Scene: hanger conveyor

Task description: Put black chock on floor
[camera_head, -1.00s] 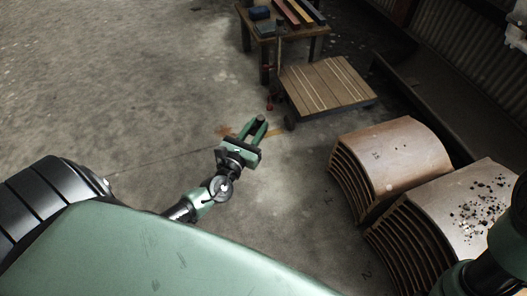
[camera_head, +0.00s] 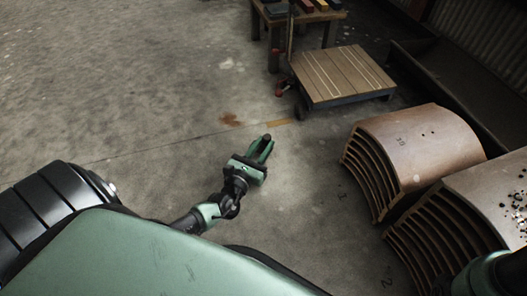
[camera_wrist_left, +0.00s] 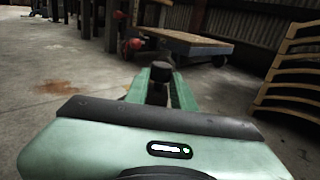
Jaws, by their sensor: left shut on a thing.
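My left gripper (camera_head: 260,150) reaches out over the bare concrete floor (camera_head: 180,120) in the middle of the head view. Its green fingers are shut on a small black piece, which looks like the black chock (camera_head: 267,138). In the left wrist view the black chock (camera_wrist_left: 158,65) shows between the two green fingers (camera_wrist_left: 158,85), at their far end. The fingers hide its lower part, and I cannot tell how high it is above the floor. My right gripper is out of view; only part of my right arm shows at the lower right edge.
A wooden-topped cart (camera_head: 345,75) stands beyond the gripper to the right. A table with coloured blocks (camera_head: 300,12) is behind it. Curved slatted wooden units (camera_head: 415,145) stand on the right. The floor to the left is open, with a rusty stain (camera_head: 230,119).

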